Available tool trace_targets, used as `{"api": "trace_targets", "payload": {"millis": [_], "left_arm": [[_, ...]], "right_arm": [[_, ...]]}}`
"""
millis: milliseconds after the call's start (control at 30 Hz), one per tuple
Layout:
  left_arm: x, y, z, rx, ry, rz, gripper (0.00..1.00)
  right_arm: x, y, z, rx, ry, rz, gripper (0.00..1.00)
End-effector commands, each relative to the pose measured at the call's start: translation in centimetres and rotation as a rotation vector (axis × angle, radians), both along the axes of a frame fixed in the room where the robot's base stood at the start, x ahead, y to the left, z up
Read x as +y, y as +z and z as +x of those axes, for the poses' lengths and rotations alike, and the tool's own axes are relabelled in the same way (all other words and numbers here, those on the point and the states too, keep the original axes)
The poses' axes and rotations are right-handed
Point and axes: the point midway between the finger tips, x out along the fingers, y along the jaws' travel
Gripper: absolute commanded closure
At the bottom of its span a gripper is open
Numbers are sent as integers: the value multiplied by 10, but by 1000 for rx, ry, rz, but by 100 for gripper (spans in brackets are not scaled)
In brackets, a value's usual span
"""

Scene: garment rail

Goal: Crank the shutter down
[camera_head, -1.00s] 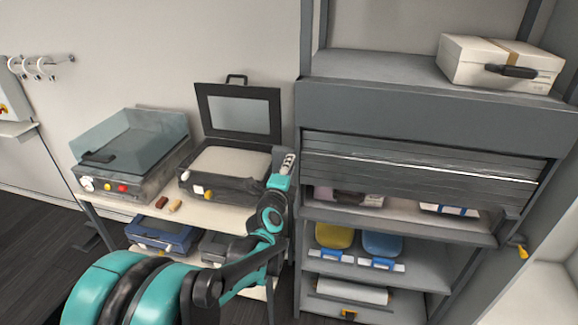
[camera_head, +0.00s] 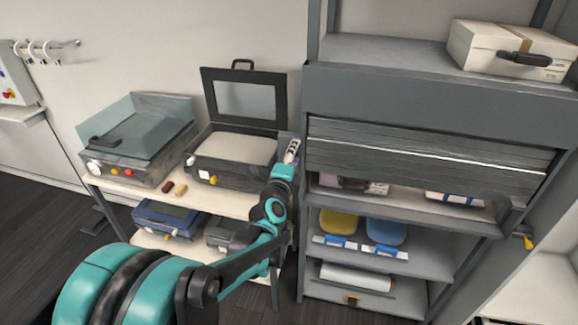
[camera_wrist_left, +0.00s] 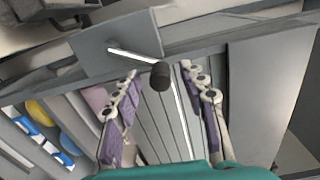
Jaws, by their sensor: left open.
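The grey slatted shutter (camera_head: 425,158) hangs partway down the front of the tall cabinet at right. Its lower edge is above the shelf with boxes. My left gripper (camera_head: 291,151) is at the cabinet's left side, by a grey plate. In the left wrist view a crank with a thin metal arm (camera_wrist_left: 130,54) comes off the grey plate (camera_wrist_left: 88,42) and ends in a dark round knob (camera_wrist_left: 160,76). The open fingers of my left gripper (camera_wrist_left: 160,70) are on either side of the knob, with gaps showing. My right gripper is not in view.
A table (camera_head: 235,204) with a lidded case (camera_head: 237,173) stands close left of the cabinet. A white box (camera_head: 512,50) is on the cabinet top. Yellow (camera_head: 338,224) and blue (camera_head: 386,229) items sit on a lower shelf. A yellow handle (camera_head: 525,240) sticks out at right.

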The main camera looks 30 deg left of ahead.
Motion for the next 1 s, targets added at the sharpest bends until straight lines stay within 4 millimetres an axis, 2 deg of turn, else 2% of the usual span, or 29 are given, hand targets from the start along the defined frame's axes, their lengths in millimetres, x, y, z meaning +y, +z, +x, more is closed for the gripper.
{"api": "trace_targets", "payload": {"millis": [200, 400, 600, 1000], "left_arm": [[-12, 1, -47, 1, 0, 0, 58], [-20, 2, -81, 1, 0, 0, 58], [-24, 2, -97, 1, 0, 0, 58], [-24, 2, -99, -1, 0, -13, 57]], "right_arm": [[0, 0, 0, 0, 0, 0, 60], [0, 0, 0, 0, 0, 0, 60], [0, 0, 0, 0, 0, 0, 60], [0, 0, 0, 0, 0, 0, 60]]}}
